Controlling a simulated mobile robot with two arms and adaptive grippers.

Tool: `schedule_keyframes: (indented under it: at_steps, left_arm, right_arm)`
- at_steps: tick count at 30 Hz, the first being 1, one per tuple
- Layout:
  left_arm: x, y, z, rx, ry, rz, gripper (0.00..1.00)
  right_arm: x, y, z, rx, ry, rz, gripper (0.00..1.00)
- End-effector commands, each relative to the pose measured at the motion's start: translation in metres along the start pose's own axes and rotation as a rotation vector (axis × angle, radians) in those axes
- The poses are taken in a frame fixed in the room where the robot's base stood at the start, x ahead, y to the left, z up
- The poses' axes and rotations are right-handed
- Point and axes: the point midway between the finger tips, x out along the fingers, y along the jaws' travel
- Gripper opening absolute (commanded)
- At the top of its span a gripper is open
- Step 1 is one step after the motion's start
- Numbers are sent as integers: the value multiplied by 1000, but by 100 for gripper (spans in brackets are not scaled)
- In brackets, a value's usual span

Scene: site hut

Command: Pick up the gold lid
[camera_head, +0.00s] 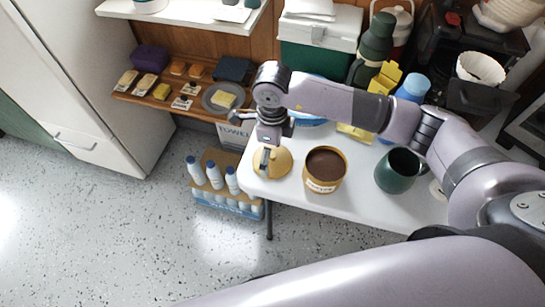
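The gold lid (281,165) is a round, flat disc near the left front corner of the white table. My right arm comes in from the right across the table, and its gripper (267,152) points down directly over the lid. The gripper and wrist hide the lid's back part. The fingers look very near or touching the lid's top, but I cannot tell whether they are shut on it. My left gripper is not in view.
A gold-rimmed tub with brown contents (325,165) stands just right of the lid. A dark green mug (397,171) is further right. Bottles in a carton (227,192) stand on the floor left of the table (345,206). A low wooden shelf (160,101) is behind left.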

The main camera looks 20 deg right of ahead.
Motion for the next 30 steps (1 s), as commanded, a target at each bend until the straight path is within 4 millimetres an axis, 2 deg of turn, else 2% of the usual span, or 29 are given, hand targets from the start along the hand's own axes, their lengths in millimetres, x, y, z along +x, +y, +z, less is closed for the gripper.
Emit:
schedule_keyframes:
  at_steps: [3,6,13,30]
  left_arm:
    - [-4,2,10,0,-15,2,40]
    - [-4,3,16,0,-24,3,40]
    - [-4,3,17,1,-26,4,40]
    - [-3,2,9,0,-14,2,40]
  right_arm:
    - [15,0,0,0,2,2,100]
    - [22,0,0,0,1,1,100]
    - [23,0,0,0,0,0,99]
    - [23,0,0,0,1,0,61]
